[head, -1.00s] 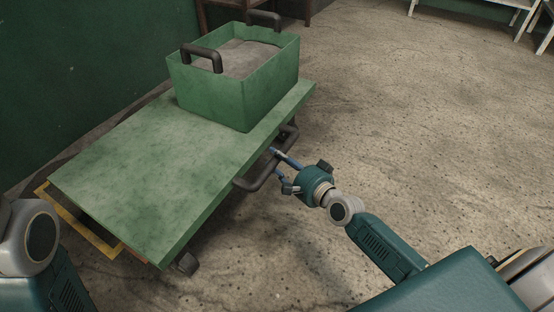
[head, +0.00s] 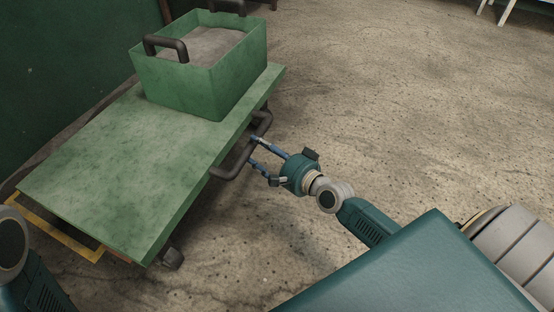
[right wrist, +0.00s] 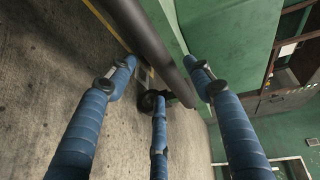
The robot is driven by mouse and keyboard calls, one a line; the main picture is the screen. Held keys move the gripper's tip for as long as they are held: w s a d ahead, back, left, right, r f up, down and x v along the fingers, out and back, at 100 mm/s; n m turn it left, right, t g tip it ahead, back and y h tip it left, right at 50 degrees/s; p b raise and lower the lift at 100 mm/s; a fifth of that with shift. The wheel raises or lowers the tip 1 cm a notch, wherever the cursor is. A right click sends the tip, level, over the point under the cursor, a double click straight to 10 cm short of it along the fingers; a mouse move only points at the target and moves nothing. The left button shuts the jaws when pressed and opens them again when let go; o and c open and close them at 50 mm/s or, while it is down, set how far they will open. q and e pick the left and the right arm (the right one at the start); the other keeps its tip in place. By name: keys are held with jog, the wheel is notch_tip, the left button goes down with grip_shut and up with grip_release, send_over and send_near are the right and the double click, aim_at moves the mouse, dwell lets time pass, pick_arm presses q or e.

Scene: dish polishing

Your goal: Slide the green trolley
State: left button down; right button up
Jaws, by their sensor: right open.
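The green trolley (head: 100,180) stands at the left of the head view, with a flat green top and a dark bar handle (head: 229,168) on its near right side. A dark wheel (head: 172,258) shows below its near corner. My right gripper (head: 253,152) is open with its blue fingers at the handle. In the right wrist view the handle (right wrist: 150,40) runs between the tips of the open gripper (right wrist: 161,70); I cannot tell whether they touch it. My left arm shows at the lower left, but its gripper is out of view.
A green box (head: 205,85) with two dark handles and grey contents stands on the trolley's far end. A yellow frame (head: 60,232) lies at the trolley's near left end. A dark green wall (head: 60,70) rises behind. The concrete floor (head: 400,100) to the right is clear.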

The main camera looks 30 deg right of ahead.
jog(key=v, duration=0.9)
jog(key=shift+s, duration=0.1)
